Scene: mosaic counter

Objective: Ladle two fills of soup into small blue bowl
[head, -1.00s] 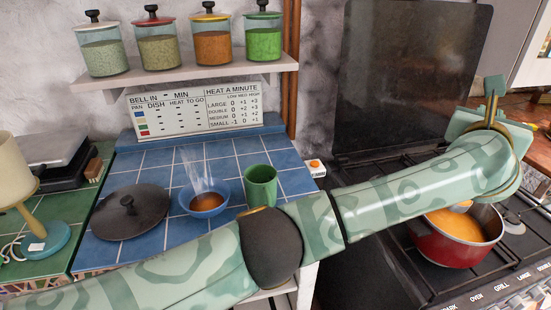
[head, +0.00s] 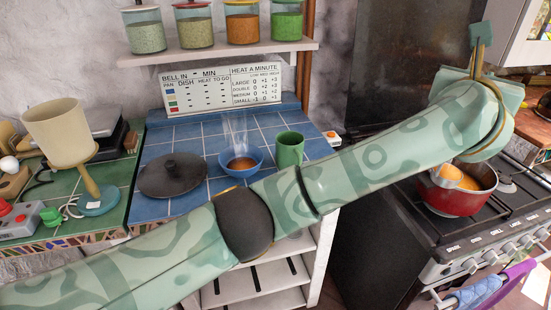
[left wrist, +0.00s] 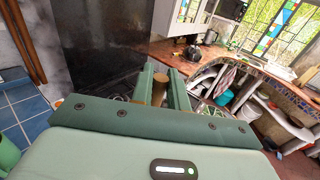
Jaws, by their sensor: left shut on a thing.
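The small blue bowl (head: 258,161) stands upright on the blue tiles, with brown liquid in it and steam above. The red pot (head: 452,202) is on the stove at the right, with orange soup showing. My left arm reaches across to above the pot. My left gripper (left wrist: 160,88) is shut on a brown handle (left wrist: 160,92), seen in the left wrist view; I take this as the ladle's. A rounded orange patch (head: 449,173) at the pot's left side may be the ladle's filled bowl. My wrist hides the shaft. My right gripper is not in view.
A green cup (head: 290,149) stands just right of the bowl, and a dark lid (head: 172,175) lies left of it. A cream lamp (head: 58,131) stands at the left. Jars (head: 243,29) line the shelf above. My arm crosses in front of the counter.

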